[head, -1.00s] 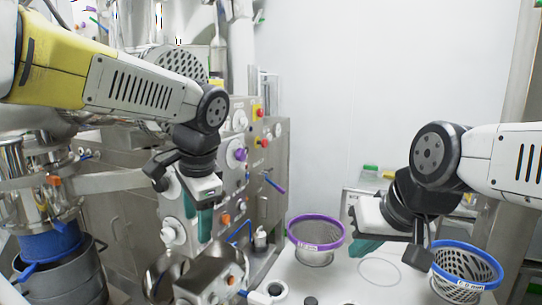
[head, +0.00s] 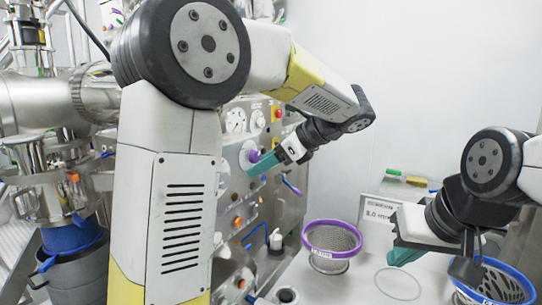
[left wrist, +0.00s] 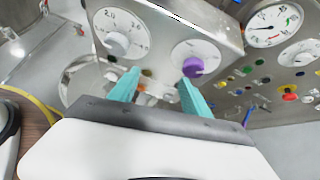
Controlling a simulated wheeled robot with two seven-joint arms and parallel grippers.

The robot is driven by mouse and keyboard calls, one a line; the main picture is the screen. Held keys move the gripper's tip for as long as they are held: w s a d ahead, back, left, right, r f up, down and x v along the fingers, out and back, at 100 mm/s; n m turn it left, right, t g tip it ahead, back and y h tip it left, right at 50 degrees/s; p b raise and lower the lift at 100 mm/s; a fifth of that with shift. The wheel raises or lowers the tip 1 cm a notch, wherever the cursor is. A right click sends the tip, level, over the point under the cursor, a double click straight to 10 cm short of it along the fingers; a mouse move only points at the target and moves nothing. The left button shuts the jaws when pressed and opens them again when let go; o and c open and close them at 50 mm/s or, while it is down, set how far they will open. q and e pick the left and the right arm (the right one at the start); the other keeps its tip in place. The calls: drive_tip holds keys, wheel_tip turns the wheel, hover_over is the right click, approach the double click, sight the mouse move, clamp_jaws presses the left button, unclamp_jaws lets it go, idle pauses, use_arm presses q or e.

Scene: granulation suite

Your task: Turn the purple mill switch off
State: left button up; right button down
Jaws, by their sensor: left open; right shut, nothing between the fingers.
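A purple knob (head: 254,156) sits on a white round dial on the grey metal control panel. In the left wrist view the purple knob (left wrist: 193,66) is just beyond the tip of the right-hand finger; I cannot tell whether they touch. A purple-blue lever (head: 291,184) sticks out lower on the panel's right side. I cannot read which control is labelled as the mill switch. My left gripper (head: 257,167), with teal fingers, is open and empty at the panel, close to the purple knob. My right gripper (head: 397,257) is shut and empty above the worktop.
A grey knob (left wrist: 117,43) on a numbered dial is left of the purple one. Gauges, yellow and red buttons crowd the panel.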

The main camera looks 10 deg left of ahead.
sight(257, 157)
use_arm(q)
drive_tip(key=w+d+r+m+t+y, duration=0.1)
drive_tip(key=w+d+r+m+y, duration=0.1)
drive_tip(key=w+d+r, duration=0.15)
drive_tip(key=x, duration=0.7)
drive_tip(key=shift+w+f, duration=0.15)
drive_tip(key=shift+f, duration=0.25)
clamp_jaws()
